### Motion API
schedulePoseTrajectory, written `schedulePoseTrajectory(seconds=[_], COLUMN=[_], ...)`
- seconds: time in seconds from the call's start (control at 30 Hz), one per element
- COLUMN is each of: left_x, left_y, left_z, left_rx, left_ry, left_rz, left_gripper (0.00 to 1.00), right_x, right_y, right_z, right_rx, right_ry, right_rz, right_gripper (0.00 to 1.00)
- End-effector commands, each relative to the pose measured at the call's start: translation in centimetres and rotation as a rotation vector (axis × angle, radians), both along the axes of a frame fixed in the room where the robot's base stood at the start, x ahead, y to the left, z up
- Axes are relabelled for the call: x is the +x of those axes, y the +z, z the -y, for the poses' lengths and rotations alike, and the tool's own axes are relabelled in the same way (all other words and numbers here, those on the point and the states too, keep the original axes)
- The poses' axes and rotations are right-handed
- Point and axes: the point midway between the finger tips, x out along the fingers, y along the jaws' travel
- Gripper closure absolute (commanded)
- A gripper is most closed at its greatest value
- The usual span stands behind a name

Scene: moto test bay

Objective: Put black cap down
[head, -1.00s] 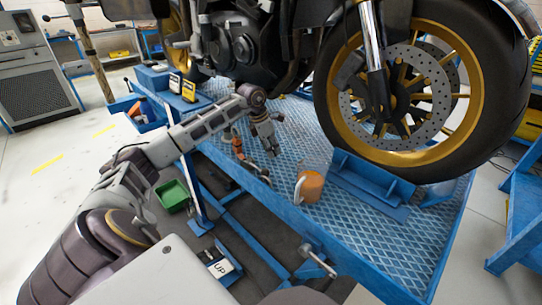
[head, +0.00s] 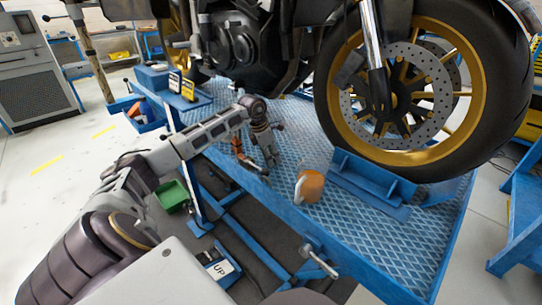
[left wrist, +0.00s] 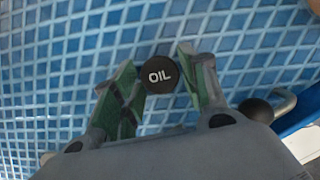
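The black cap (left wrist: 159,74), round and marked OIL, is between the two fingers of my left gripper (left wrist: 162,72) in the left wrist view. Both fingers meet its sides, with the blue grid-patterned platform behind it. In the head view my left gripper (head: 272,163) points down close over the blue platform (head: 352,235), near its front edge. The cap cannot be made out there, and I cannot tell whether it touches the platform. My right gripper is not in view.
An orange jug (head: 313,187) with a pale handle stands right of my left gripper. An orange-and-grey item (head: 238,148) is just left of it. The motorcycle wheel (head: 400,90) and blue chock (head: 370,180) are behind right. A green bin (head: 173,196) is below left.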

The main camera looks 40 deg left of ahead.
Motion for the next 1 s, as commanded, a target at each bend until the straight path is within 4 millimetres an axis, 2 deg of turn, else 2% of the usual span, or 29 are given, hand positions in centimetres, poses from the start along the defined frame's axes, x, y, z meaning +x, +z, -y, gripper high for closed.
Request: schedulePoseTrajectory(seconds=[0.07, 0.57, 0.77, 1.0], left_x=[0.0, -0.1, -0.5, -1.4], left_y=[0.0, 0.7, 2.5, 5.9], left_z=[0.0, -0.1, -0.4, -0.9], left_rx=[0.000, 0.001, 0.001, 0.003], left_ry=[0.000, 0.000, 0.001, 0.001], left_rz=[0.000, 0.000, 0.002, 0.001], left_gripper=[0.43, 0.43, 0.43, 0.43], right_x=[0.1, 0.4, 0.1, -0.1], right_y=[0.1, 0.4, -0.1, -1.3], right_z=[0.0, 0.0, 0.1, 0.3], right_rx=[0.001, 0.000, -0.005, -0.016], right_ry=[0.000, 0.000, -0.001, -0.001], right_rz=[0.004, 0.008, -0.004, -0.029], right_gripper=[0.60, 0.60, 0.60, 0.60])
